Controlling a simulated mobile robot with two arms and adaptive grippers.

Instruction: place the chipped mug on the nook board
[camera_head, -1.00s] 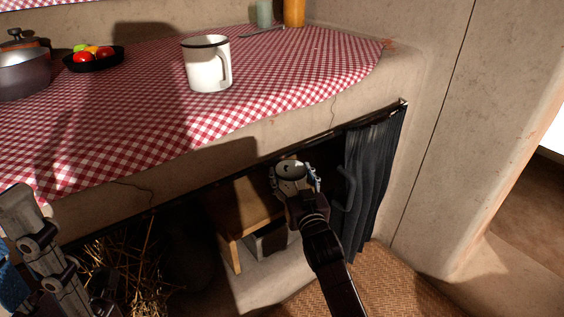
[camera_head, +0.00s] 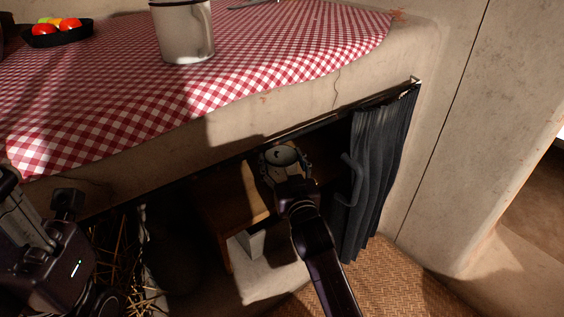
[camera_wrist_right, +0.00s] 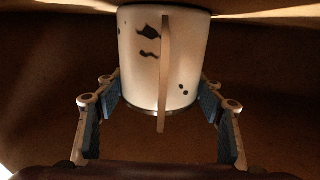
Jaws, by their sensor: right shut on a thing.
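The chipped mug (camera_wrist_right: 160,60) is white with dark chips and spots, and its handle faces the right wrist camera. My right gripper (camera_wrist_right: 160,103) is shut on it, with a finger pad at each side. In the head view the mug (camera_head: 285,156) and right gripper (camera_head: 284,165) are in the shaded nook under the counter. The brown wooden nook board (camera_head: 235,192) is below and left of them. I cannot tell whether the mug touches it. My left gripper (camera_head: 42,215) is partly seen at the lower left, away from the nook board; its jaw state is unclear.
A large white mug (camera_head: 186,35) stands on the checked cloth (camera_head: 120,85) above. The counter edge (camera_head: 300,98) overhangs the nook. A dark curtain (camera_head: 375,165) with a hook-like shape hangs at its right. Straw (camera_head: 120,270) lies lower left. A black fruit dish (camera_head: 58,38) is at upper left.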

